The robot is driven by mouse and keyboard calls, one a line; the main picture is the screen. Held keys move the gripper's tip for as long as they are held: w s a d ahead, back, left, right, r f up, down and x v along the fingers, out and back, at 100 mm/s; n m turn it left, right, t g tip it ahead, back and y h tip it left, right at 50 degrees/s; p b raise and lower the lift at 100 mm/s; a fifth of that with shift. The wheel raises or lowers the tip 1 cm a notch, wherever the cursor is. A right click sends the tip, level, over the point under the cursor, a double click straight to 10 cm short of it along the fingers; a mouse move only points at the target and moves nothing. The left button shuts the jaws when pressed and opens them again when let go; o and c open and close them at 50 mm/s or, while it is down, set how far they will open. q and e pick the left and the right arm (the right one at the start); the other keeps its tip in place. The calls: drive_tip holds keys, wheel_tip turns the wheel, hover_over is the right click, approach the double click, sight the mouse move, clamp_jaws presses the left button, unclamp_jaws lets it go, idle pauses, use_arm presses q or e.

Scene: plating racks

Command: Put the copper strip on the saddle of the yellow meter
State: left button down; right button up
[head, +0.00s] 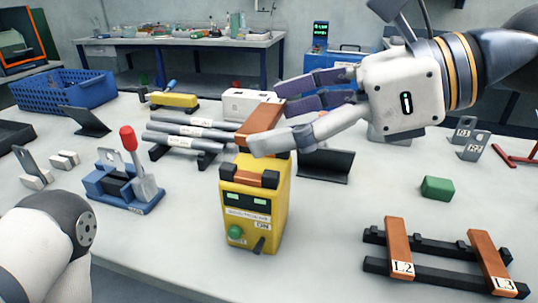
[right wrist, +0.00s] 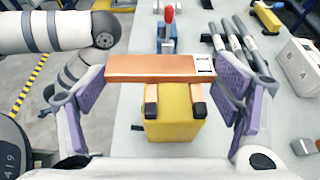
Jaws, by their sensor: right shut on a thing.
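The copper strip (head: 262,119) is held crosswise between the fingers of my right gripper (head: 268,122), above the yellow meter (head: 252,206). In the right wrist view the strip (right wrist: 150,68) is level, with a white label near its right end. The meter stands upright on the table. Its saddle (head: 250,167) has copper-coloured pads with black end blocks; in the right wrist view two saddle arms (right wrist: 151,100) point up under the strip. The strip seems a little above the saddle; one finger hides part of the gap. My left gripper is out of view.
A black rack (head: 432,274) with copper strips L2 and L3 stands front right, near a green block (head: 437,188). A blue device with a red-handled lever (head: 124,187) stands left of the meter. Grey bars (head: 190,136) lie on a rack behind it.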

drive_tip(key=shift+w+a+f, duration=0.15)
drive_tip(key=shift+w+f, duration=0.3)
drive_tip(key=shift+f, duration=0.1)
drive_tip(key=shift+w+a+f, duration=0.15)
drive_tip(key=shift+w+f, duration=0.25)
drive_tip(key=shift+f, duration=0.15)
drive_tip(key=f, duration=0.3)
drive_tip(key=shift+w+a+b, duration=0.2)
drive_tip(key=shift+w+b, duration=0.1)
drive_tip(key=shift+w, duration=0.1)
drive_tip(key=shift+f, duration=0.3)
drive_tip(key=shift+f, duration=0.2)
drive_tip(key=o, duration=1.3)
drive_tip(key=shift+o, duration=0.2)
